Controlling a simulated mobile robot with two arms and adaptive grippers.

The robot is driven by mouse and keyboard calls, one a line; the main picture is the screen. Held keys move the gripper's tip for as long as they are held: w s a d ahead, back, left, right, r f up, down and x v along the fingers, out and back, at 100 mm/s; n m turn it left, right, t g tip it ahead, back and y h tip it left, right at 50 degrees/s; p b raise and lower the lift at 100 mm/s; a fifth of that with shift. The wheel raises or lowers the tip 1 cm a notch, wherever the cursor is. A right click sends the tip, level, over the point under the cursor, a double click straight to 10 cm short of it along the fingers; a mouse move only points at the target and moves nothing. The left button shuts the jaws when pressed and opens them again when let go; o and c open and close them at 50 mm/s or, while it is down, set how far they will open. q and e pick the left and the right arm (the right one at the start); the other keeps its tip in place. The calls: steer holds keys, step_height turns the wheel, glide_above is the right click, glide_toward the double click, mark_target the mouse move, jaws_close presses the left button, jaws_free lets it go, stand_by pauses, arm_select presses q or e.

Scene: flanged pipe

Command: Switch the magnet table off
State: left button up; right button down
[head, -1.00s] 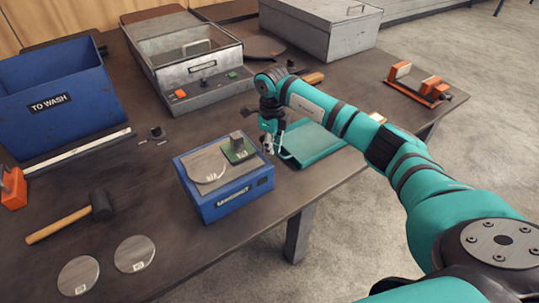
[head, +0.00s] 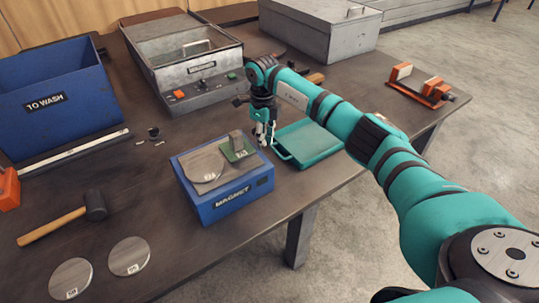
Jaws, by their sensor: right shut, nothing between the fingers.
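The magnet table is a blue block (head: 205,212) lettered MAGNET at the middle of the work table. A grey tagged plate (head: 203,167) lies on its top. Beside that plate is a green tagged square (head: 238,153) with an upright dark grey piece (head: 236,139) on it. My right gripper (head: 265,141) points down just right of the block's back right corner, close to the green square. It is shut and empty. Whether it touches the block cannot be told. My left gripper is not in view.
A teal tray (head: 310,144) lies just right of my right gripper. Behind stands a grey metal unit (head: 197,78) with orange and green buttons. An orange-ended fixture (head: 420,87) is at right.

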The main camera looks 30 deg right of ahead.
step_height(320, 180, up, 9)
steer(key=p, duration=0.7)
steer(key=shift+s, duration=0.3)
stand_by(0.3)
stand_by(0.5)
